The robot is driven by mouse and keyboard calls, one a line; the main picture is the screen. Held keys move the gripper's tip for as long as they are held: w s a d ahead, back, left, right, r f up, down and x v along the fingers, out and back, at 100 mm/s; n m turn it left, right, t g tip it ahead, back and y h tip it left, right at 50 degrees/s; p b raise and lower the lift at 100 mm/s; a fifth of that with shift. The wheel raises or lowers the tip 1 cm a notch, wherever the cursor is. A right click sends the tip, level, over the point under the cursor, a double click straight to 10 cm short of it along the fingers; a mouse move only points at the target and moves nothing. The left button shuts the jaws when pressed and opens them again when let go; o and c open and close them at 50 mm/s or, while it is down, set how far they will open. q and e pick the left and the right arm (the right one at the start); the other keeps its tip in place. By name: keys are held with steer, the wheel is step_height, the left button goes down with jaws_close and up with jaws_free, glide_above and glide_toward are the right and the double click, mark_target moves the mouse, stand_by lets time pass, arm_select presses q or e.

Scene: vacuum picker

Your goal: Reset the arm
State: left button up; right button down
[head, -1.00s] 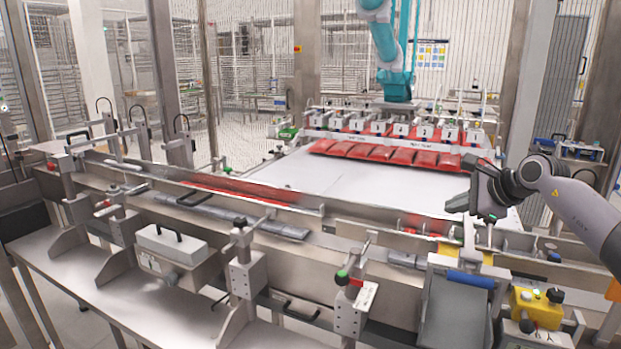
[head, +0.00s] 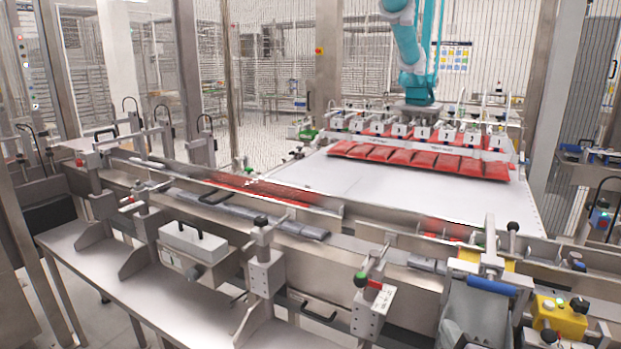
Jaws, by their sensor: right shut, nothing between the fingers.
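My right gripper (head: 455,334) shows only as a small grey shape at the bottom edge, in front of the grey bin (head: 482,308). It is hard to make out against the bin. It looks shut, with nothing seen in it. Most of my right arm is out of the picture. My left gripper and left arm are not in view.
A long metal conveyor frame with clamps and brackets crosses the front. A white box (head: 193,243) with a dark handle sits on it. A yellow control box (head: 560,317) stands at lower right. Red packs (head: 420,162) lie in a row on the white table (head: 400,197), under a teal picker arm (head: 408,50).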

steer(key=s+f+m+g, duration=0.2)
steer(key=s+f, duration=0.1)
steer(key=s, duration=0.1)
steer(key=s+d+f+m+g, duration=0.1)
steer(key=s+f+m+g, duration=0.1)
steer(key=s+f, duration=0.1)
steer(key=s+f+m+g, duration=0.2)
steer(key=s+f+m, duration=0.1)
steer(key=s, duration=0.3)
steer(key=shift+d+f+g, duration=0.15)
steer(key=shift+f+g, duration=0.1)
steer(key=shift+g, duration=0.15)
steer(key=s+a+f+m+g+y, duration=0.1)
steer(key=s+f+m+g, duration=0.15)
steer(key=s, duration=0.45)
steer(key=s+a+f+m+g+y, duration=0.15)
steer(key=s+g, duration=0.25)
steer(key=s, duration=0.4)
steer(key=w+a+f+t+y, duration=0.1)
steer(key=w+a+f+t, duration=0.1)
steer(key=w+f+t, duration=0.4)
steer(key=shift+w+a+f+t, duration=0.25)
steer(key=shift+f+t, duration=0.4)
steer(key=shift+f, duration=0.7)
steer(key=shift+y, duration=0.25)
steer(key=shift+d, duration=0.1)
